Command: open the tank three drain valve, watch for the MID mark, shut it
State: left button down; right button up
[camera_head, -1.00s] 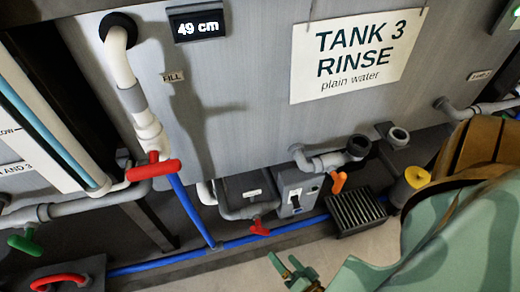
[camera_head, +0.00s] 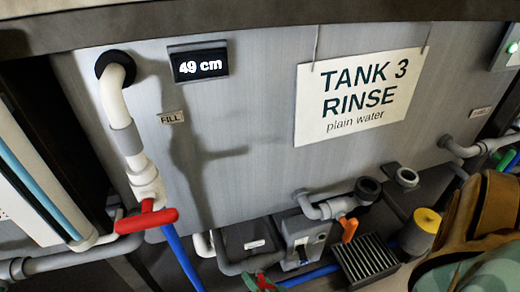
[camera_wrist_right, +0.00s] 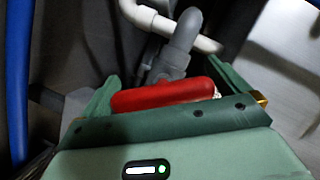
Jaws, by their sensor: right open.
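Tank 3 (camera_head: 255,110) is a grey wall with a "TANK 3 RINSE plain water" sign (camera_head: 357,95). Its display (camera_head: 199,60) reads 49 cm. A small red lever handle (camera_head: 265,283) sits low below the tank, cut by the bottom edge of the head view. My right gripper (camera_head: 262,288) is at that handle, mostly out of frame. In the right wrist view the red handle (camera_wrist_right: 163,95) lies between the open fingers of the gripper (camera_wrist_right: 165,80), in front of a grey pipe fitting (camera_wrist_right: 173,65). Contact cannot be told. My left gripper is not in view. No MID mark is readable.
A larger red handle (camera_head: 146,220) is on the white fill pipe (camera_head: 119,110) at left. An orange handle (camera_head: 349,229) hangs on a grey outlet pipe to the right. A dark grate (camera_head: 366,260) and a yellow-topped cylinder (camera_head: 425,224) stand near my right arm.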

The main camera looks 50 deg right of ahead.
jog(key=shift+c, duration=0.3)
jog(key=c, duration=0.6)
jog(key=shift+c, duration=0.2)
